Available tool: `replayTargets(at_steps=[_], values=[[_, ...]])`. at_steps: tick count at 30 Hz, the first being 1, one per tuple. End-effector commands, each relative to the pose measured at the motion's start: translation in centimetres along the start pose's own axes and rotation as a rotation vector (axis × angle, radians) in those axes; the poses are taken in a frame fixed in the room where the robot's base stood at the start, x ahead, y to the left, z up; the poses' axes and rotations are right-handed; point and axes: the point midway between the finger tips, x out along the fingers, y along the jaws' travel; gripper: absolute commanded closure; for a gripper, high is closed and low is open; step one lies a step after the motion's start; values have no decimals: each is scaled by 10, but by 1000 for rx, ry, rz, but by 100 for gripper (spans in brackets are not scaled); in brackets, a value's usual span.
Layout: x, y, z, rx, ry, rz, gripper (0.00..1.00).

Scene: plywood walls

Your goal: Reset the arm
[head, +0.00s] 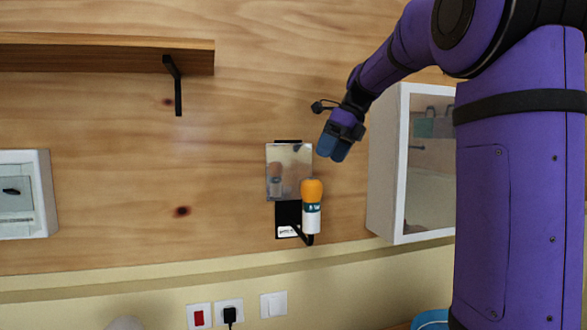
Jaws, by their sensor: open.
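My arm, in a purple cover, comes in from the right side of the head view. My gripper (333,150) hangs at its end with blue fingertips pointing down and slightly left. It is open, and I see nothing between the fingertips. It is above and a little right of an orange-topped white bottle-like object (312,205) in a black wall holder (287,215). A gap shows between the fingertips and the orange top.
A reflective plate (289,170) is on the wall behind the holder. A white mirrored cabinet (385,160) stands close right of my gripper. A wooden shelf (110,52) is upper left, a white box (42,195) far left. Switches and sockets (228,312) line the lower wall.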

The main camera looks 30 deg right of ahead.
Motion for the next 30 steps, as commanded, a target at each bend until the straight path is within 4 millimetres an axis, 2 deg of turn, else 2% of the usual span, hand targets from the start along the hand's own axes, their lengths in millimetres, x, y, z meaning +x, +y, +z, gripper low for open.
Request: replayTargets(at_steps=[7,11,20,30], values=[[1,3,-1,-18,1,-2,12],[5,20,-5,-141,9,-18,12],[34,94,-40,-790,80,-93,12],[77,166,-98,-1598,225,-158,12]])
